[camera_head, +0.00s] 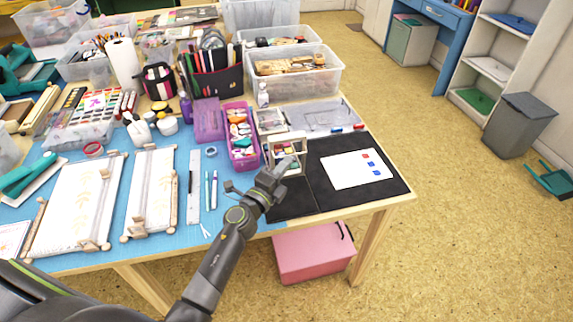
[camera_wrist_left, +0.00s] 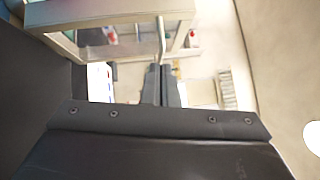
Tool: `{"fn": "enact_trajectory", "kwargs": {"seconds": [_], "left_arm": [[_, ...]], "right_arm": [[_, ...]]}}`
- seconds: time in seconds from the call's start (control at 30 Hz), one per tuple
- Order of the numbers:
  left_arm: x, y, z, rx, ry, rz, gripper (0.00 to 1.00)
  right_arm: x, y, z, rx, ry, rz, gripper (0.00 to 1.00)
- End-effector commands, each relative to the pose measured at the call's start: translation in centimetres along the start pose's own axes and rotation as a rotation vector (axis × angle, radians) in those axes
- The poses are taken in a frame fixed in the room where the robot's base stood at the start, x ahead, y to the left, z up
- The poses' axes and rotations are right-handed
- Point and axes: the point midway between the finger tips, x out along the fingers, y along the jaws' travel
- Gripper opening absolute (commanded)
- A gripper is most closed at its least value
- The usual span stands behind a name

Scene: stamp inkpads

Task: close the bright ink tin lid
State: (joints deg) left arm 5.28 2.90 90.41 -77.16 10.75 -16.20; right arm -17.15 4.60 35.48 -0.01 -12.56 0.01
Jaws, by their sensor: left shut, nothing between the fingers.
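My left gripper (camera_head: 284,166) is shut and empty, at the front of a small pale wooden rack (camera_head: 303,147). In the left wrist view its two dark fingers (camera_wrist_left: 161,88) are together beside the pale frame (camera_wrist_left: 110,12). Small coloured items (camera_head: 286,150) show inside the rack, partly behind the gripper. I cannot tell which of them is the bright ink tin, nor how its lid stands. My right gripper is not in view.
A black mat (camera_head: 325,205) with a white card (camera_head: 357,169) bearing red and blue stamps lies right of the gripper. A purple tray (camera_head: 241,137) stands left of the rack. A clear bin (camera_head: 293,85) stands behind. The table's front edge is close.

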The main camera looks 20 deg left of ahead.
Motion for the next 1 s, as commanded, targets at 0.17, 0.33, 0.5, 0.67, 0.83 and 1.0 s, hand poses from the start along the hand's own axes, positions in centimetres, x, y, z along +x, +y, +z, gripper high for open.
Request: {"fn": "enact_trajectory", "kwargs": {"seconds": [0.17,0.33,0.5,0.67,0.83,1.0], "left_arm": [[0.8,-1.0,0.8,-0.047,0.0,0.048,0.0],[1.2,-1.1,1.3,-0.088,0.0,0.088,0.0],[1.7,-1.2,1.7,-0.122,0.0,0.122,0.0],[2.1,-1.2,2.2,-0.141,0.0,0.139,0.0],[2.6,-1.4,2.6,-0.141,0.0,0.137,0.0],[3.1,-1.5,3.2,-0.14,0.0,0.137,0.0]], "right_arm": [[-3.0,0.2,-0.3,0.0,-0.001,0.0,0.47],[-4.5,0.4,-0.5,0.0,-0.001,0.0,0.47],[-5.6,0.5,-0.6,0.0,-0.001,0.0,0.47],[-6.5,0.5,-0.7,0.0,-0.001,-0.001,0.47],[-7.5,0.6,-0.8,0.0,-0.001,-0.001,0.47],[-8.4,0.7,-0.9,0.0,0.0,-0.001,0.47]]}}
